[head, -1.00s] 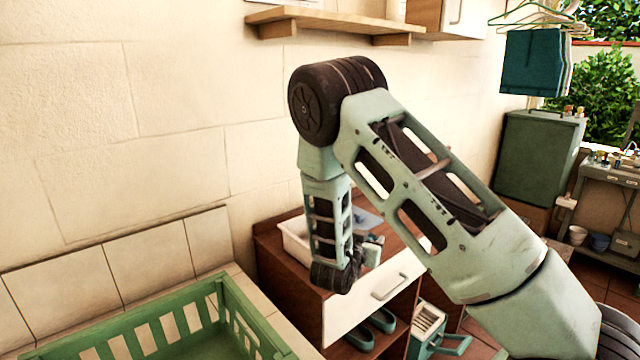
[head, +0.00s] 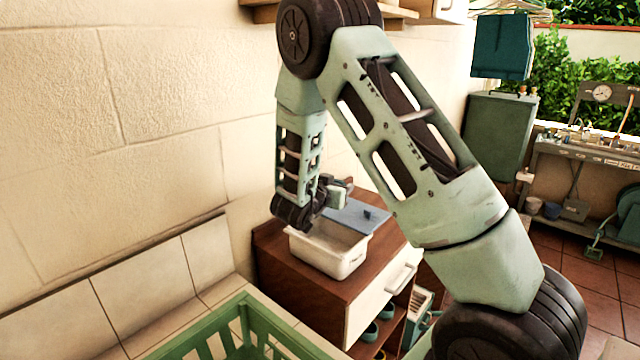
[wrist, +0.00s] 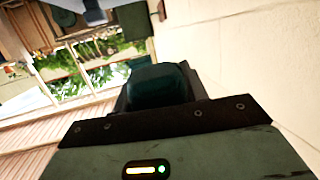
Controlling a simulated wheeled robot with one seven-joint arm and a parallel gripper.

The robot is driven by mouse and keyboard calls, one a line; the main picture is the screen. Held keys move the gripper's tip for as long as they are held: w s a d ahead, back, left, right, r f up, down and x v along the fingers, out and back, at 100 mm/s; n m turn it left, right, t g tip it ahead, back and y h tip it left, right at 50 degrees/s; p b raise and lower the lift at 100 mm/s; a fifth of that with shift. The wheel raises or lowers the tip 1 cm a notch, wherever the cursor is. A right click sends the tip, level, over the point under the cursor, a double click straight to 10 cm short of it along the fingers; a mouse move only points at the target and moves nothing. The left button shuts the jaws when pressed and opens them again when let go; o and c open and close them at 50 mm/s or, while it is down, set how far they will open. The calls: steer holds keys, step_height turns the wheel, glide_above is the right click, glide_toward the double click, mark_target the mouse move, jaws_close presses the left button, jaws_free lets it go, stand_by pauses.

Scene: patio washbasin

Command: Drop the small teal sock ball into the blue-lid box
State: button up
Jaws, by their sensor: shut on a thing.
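My gripper (head: 338,190) hangs from the arm beside the wall, above the back part of the box. In the wrist view a dark teal rounded thing, the small teal sock ball (wrist: 158,82), sits at the jaws, which are shut on it. In the head view the ball itself is not clearly made out. The white box (head: 330,262) stands open on the wooden cabinet, its visible inside pale and empty. Its blue lid (head: 350,216) with a dark knob lies at the box's far right side; I cannot tell whether it rests on the rim.
The wooden cabinet (head: 290,295) has a white drawer and a lower shelf with teal shoes (head: 370,332). A green slatted crate (head: 215,335) stands in front at the left. The plaster wall (head: 170,130) is close behind my arm. A wall shelf is above.

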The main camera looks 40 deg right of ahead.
step_height(320, 180, down, 6)
steer(key=b, duration=0.4)
steer(key=shift+b, duration=0.35)
steer(key=shift+r, duration=0.1)
steer(key=o, duration=1.1)
steer(key=shift+c, duration=0.2)
steer(key=b+v, duration=0.3)
steer(key=v, duration=1.4)
steer(key=shift+a, duration=0.2)
steer(key=shift+r, duration=0.15)
